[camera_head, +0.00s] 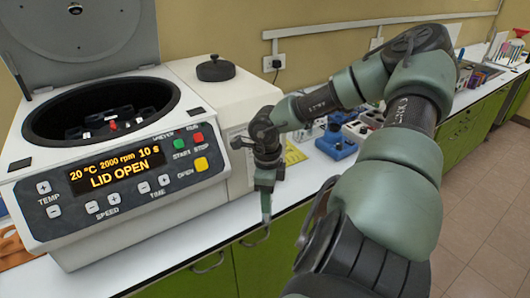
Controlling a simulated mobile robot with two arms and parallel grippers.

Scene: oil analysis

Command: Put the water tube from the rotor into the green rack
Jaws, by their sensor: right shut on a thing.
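The centrifuge (120,160) stands at the left with its lid up, and its display reads LID OPEN. My right gripper (265,213) points down in front of the counter's edge, right of the centrifuge. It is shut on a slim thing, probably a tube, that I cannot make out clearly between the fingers. I cannot make out the green rack for certain. My left gripper is not in view.
A blue device (336,143) stands on the counter behind my right arm. Racks (480,75) and other small items stand farther along the counter at the right. Green cabinets (265,262) run below. A black knob (216,69) tops the white housing.

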